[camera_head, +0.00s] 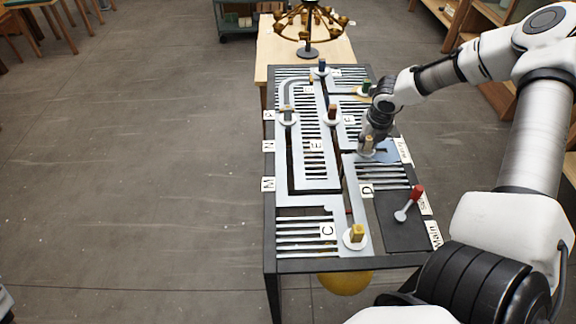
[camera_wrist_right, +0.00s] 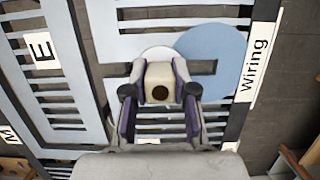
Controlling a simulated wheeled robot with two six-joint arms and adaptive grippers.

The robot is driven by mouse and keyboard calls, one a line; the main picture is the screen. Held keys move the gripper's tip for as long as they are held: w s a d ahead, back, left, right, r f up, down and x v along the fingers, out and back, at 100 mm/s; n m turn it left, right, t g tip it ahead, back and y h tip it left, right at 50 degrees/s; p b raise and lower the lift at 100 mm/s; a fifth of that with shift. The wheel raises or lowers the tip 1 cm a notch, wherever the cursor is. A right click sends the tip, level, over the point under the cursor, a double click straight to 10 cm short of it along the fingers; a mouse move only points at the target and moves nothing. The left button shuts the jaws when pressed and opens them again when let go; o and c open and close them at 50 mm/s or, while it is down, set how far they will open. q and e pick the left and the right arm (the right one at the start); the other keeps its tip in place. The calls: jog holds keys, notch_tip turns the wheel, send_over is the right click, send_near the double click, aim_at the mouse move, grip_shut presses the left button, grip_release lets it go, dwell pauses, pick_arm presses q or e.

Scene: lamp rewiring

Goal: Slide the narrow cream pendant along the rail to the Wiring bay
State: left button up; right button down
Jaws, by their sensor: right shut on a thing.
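My right gripper (camera_head: 368,138) is shut on a cream block-shaped knob (camera_head: 368,145) over the slotted board. In the right wrist view the two purple-padded fingers (camera_wrist_right: 160,95) flank this cream knob (camera_wrist_right: 160,82), which has a dark round spot on top. A white disc (camera_wrist_right: 155,53) shows partly behind it. A blue disc (camera_wrist_right: 225,50) lies right beside it, next to the Wiring label (camera_wrist_right: 254,62). The shade of the narrow cream pendant cannot be seen below the board. My left gripper is not in view.
A red-tipped lever (camera_head: 410,202) stands at the right. A yellow globe (camera_head: 345,282) hangs below the front edge.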

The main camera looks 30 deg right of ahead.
jog(key=s+d, duration=0.2)
jog(key=d, duration=0.1)
jog(key=s+d, duration=0.1)
jog(key=d, duration=0.1)
jog(key=c, duration=0.8)
grip_release()
jog(key=shift+a, duration=0.1)
jog(key=shift+c, duration=0.2)
